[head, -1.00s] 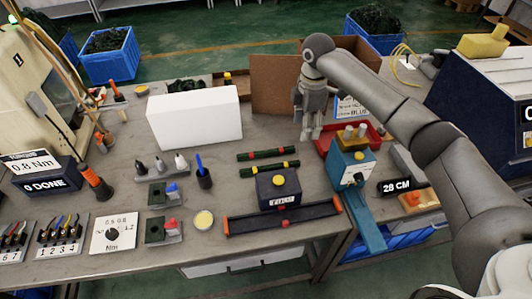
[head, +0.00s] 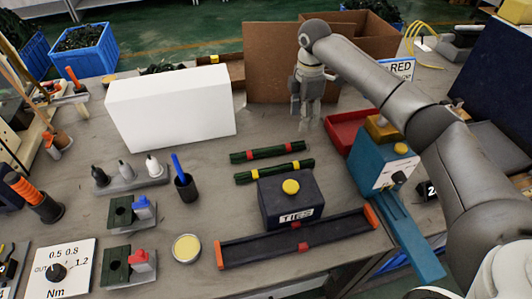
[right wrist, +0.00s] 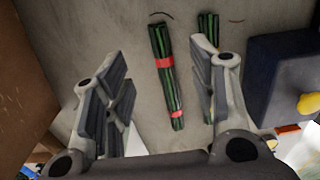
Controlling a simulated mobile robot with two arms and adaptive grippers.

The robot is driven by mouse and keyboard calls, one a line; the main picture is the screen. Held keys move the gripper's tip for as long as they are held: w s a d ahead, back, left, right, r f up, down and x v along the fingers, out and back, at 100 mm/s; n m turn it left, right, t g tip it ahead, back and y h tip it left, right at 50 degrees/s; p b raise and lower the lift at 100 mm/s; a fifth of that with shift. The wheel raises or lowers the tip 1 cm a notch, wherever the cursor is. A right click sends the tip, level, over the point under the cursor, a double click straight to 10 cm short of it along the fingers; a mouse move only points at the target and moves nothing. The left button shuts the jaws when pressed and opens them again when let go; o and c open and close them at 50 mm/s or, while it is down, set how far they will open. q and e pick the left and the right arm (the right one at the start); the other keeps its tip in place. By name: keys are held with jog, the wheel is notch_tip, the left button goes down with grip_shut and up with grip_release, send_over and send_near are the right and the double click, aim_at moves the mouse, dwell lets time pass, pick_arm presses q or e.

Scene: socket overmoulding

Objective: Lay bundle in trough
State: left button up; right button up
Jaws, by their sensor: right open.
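A dark green bundle with red bands (head: 268,152) lies on the bench. A second green bundle with yellow bands (head: 270,172) lies just in front of it. The long dark trough (head: 262,250) with orange ends is in front of the TIES box and looks empty. My right gripper (head: 306,118) is open and empty, pointing down above the bench behind the bundles. In the right wrist view my gripper (right wrist: 155,100) has the red-banded bundle (right wrist: 158,42) showing between its spread fingers, apart from them. The second bundle (right wrist: 208,25) is partly hidden by a finger. My left gripper is out of view.
The TIES box (head: 291,205) with a yellow button stands between bundles and trough. A white block (head: 170,115) stands left, a cardboard box (head: 270,70) behind, a blue machine (head: 378,160) and red bin (head: 345,130) right. A pen cup (head: 186,186) and fixtures stand left.

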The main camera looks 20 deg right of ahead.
send_over(303, 142)
jog(key=f, duration=0.4)
jog(key=shift+s+a+f, duration=0.15)
jog(key=shift+a+f, duration=0.2)
jog(key=shift+a, duration=0.05)
jog(key=shift+d+f, duration=0.2)
jog(key=shift+f, duration=1.3)
jog(key=shift+d+f, duration=0.15)
jog(key=shift+f, duration=1.35)
jog(key=c, duration=1.2)
